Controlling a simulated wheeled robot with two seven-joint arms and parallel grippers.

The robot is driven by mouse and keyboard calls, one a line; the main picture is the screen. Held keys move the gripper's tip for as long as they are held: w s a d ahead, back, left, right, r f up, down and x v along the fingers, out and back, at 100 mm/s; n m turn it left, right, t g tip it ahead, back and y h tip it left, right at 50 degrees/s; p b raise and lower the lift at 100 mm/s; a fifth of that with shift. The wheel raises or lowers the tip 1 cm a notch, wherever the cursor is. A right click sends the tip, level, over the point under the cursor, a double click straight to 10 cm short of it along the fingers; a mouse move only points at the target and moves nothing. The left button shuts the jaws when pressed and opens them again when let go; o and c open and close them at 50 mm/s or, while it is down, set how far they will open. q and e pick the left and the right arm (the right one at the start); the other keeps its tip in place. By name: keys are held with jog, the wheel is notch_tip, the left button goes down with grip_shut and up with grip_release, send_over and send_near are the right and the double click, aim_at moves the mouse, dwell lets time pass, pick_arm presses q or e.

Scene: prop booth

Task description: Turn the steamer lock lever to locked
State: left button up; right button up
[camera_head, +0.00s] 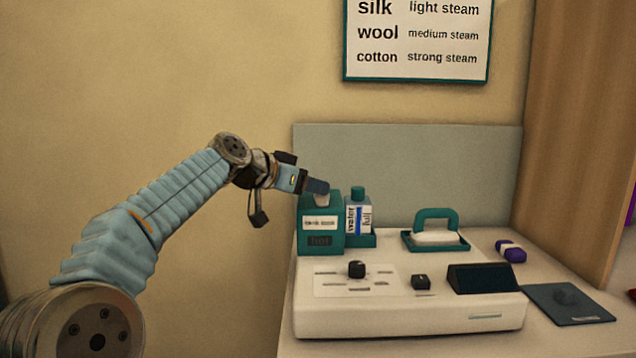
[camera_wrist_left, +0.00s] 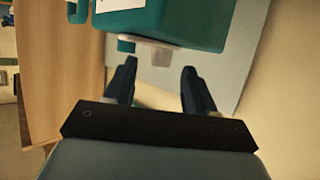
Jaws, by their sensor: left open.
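A teal box (camera_head: 320,240) with a white label and a dark panel reading "hot" stands at the back left of the pale console (camera_head: 410,320). A pale grey piece (camera_head: 322,200) sticks out of its top; it also shows in the left wrist view (camera_wrist_left: 150,52). My left gripper (camera_head: 318,187) is at the top of the box, partly hiding this piece. In the left wrist view my left gripper (camera_wrist_left: 160,78) is open, with the grey piece just beyond the fingertips and nothing held. I cannot tell which part is the lock lever or its setting. My right gripper is out of view.
A water bottle (camera_head: 358,218) stands close right of the box. A teal-handled iron (camera_head: 436,232) is farther right. A black knob (camera_head: 356,269), a small black switch (camera_head: 421,282) and a dark sloped panel (camera_head: 483,278) are on the console. A purple roll (camera_head: 514,254) and dark mat (camera_head: 580,312) lie right.

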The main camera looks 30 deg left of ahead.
aim_at(317, 197)
pick_arm(q)
jog(key=shift+x, duration=1.55)
jog(key=shift+c, duration=0.5)
grip_shut()
